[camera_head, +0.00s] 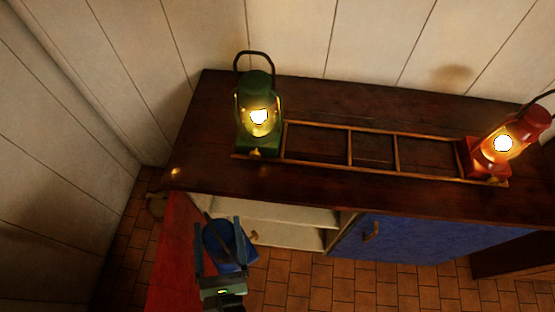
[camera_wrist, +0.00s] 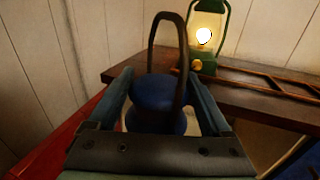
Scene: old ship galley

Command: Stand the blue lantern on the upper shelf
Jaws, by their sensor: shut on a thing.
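The blue lantern (camera_head: 233,256) is between the fingers of my gripper (camera_head: 219,238), which is shut on it. In the wrist view the lantern's blue top (camera_wrist: 155,92) sits between the two fingers, with its dark loop handle standing up; its lower part is hidden. My gripper holds it in front of the open left side of the dark wooden cabinet, beside the open red door (camera_head: 175,250). Inside the cabinet, the pale upper shelf (camera_head: 285,213) shows, partly hidden by the lantern and gripper. A second pale surface (camera_head: 300,239) lies below it.
A lit green lantern (camera_head: 258,108) and a lit red lantern (camera_head: 500,150) stand on the cabinet top (camera_head: 330,100), at either end of a low wooden rail frame (camera_head: 350,150). A blue door (camera_head: 400,245) closes the right side. Tiled floor (camera_head: 350,285) lies in front.

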